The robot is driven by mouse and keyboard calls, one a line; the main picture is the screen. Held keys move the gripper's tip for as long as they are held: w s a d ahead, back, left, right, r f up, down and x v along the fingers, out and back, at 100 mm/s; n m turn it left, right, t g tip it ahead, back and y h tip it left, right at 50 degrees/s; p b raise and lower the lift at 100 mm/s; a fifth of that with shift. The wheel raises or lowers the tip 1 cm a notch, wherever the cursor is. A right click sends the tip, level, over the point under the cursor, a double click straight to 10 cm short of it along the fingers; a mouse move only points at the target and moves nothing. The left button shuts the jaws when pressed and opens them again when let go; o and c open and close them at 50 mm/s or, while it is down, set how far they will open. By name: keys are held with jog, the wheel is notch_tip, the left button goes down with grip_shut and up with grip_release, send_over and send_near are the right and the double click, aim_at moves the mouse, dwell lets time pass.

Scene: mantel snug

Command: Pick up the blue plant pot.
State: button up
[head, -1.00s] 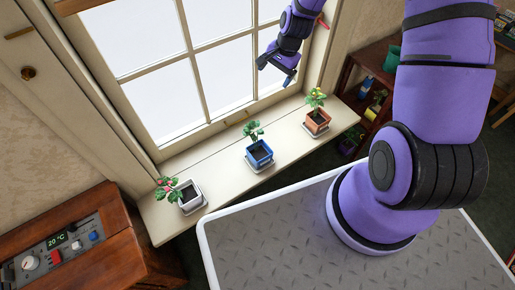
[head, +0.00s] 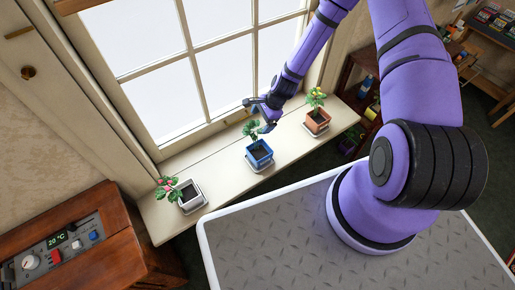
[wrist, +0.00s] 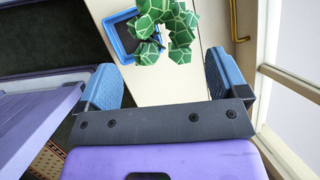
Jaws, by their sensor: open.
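The blue plant pot (head: 259,155) stands on a saucer on the window sill, between two other pots, with a green leafy plant leaning from its back left. In the wrist view the blue pot (wrist: 122,47) is at the top, its right side partly hidden by patterned green leaves (wrist: 168,28). My gripper (head: 258,115) is just behind and above the pot, near the plant's leaves. In the wrist view my gripper (wrist: 165,80) has its blue-padded fingers wide apart, with only bare sill showing between them. The pot lies ahead of the fingertips.
A white pot (head: 190,197) with a red-flecked plant stands left on the sill (head: 222,184). A terracotta pot (head: 317,121) stands right. The window (head: 200,60) is close behind. A wooden cabinet with dials (head: 85,240) is at lower left, a shelf (head: 358,85) at right.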

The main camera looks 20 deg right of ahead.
aim_at(253, 131)
jog(key=shift+x, duration=3.85)
jog(key=shift+a+r, duration=0.1)
jog(key=shift+a, duration=0.05)
jog(key=c, duration=1.5)
jog(key=shift+c, duration=0.4)
jog(key=shift+r, duration=0.1)
